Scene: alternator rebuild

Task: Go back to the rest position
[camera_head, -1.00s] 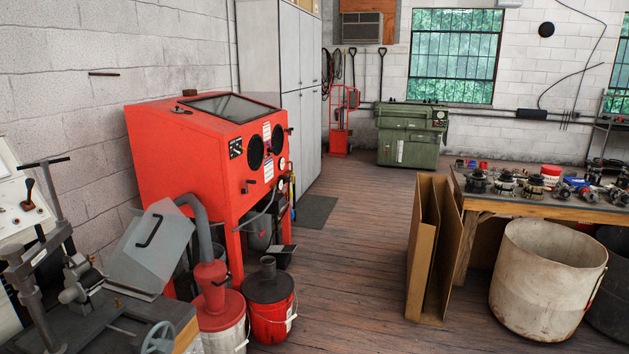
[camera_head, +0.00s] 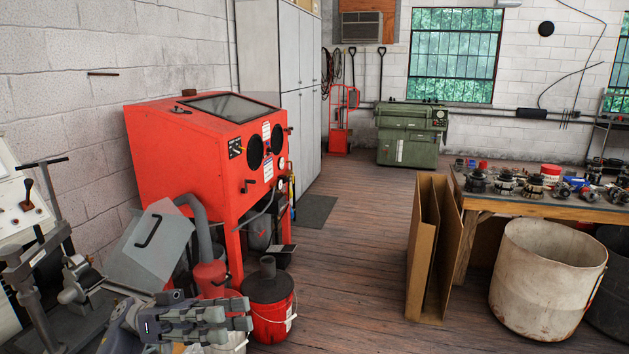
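My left gripper (camera_head: 240,314) is in the lower left of the head view, grey and dark, with its fingers pointing right. It is in front of the red and white buckets beside the red blasting cabinet. Its fingers overlap in this view, so I cannot tell whether they are open or shut. I see no object in them. My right gripper is not in view.
The red cabinet (camera_head: 190,165) stands at the left, with a red bucket (camera_head: 268,318) before it. A grey machine (camera_head: 40,265) is at the left edge. Cardboard (camera_head: 418,250), a drum (camera_head: 540,285) and a parts bench (camera_head: 560,208) are at right. The middle floor (camera_head: 345,270) is clear.

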